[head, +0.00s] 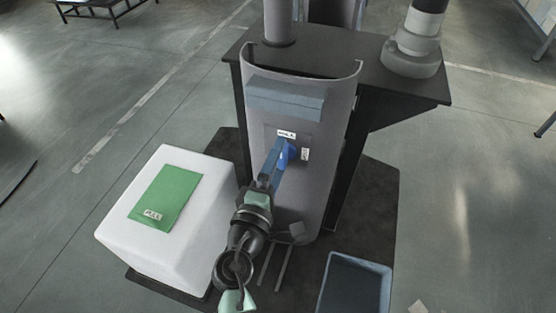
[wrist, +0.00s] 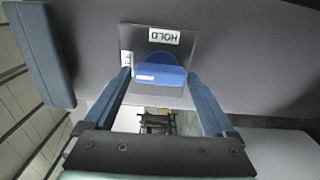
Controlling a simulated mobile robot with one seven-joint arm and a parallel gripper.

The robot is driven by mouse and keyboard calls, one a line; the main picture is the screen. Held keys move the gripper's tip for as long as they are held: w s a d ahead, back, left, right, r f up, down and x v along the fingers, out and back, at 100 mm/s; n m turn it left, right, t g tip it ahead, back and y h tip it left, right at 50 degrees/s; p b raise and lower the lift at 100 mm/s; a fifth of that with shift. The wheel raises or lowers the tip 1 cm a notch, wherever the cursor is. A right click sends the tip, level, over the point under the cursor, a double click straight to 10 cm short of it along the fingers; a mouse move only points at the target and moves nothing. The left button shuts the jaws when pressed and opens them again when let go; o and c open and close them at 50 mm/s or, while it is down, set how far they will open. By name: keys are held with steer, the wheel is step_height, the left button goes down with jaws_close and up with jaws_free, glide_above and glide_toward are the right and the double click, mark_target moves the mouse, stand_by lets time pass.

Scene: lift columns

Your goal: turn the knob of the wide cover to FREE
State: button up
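The wide cover (head: 259,111) is a grey curved panel on the column in the head view. Its blue knob (head: 294,150) shows beside my fingers; in the wrist view the knob's bar (wrist: 160,75) lies level, with a white mark near its left end. A HOLD label (wrist: 163,37) appears upside down above the knob. A second label (wrist: 126,61) at its left is partly hidden and I cannot read it surely. My gripper (wrist: 161,74) is open, with one fingertip by each end of the bar. I cannot tell whether they touch it.
A blue-grey block (head: 285,97) juts from the cover above the knob. A white box (head: 212,210) with a green sheet (head: 172,190) stands at left. A blue tray (head: 355,285) lies at lower right. A dark table (head: 405,85) stands behind the cover.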

steer(key=shift+o, duration=0.4)
steer(key=shift+s, duration=0.1)
steer(key=shift+s+a, duration=0.15)
steer(key=shift+s, duration=0.15)
steer(key=v, duration=1.2)
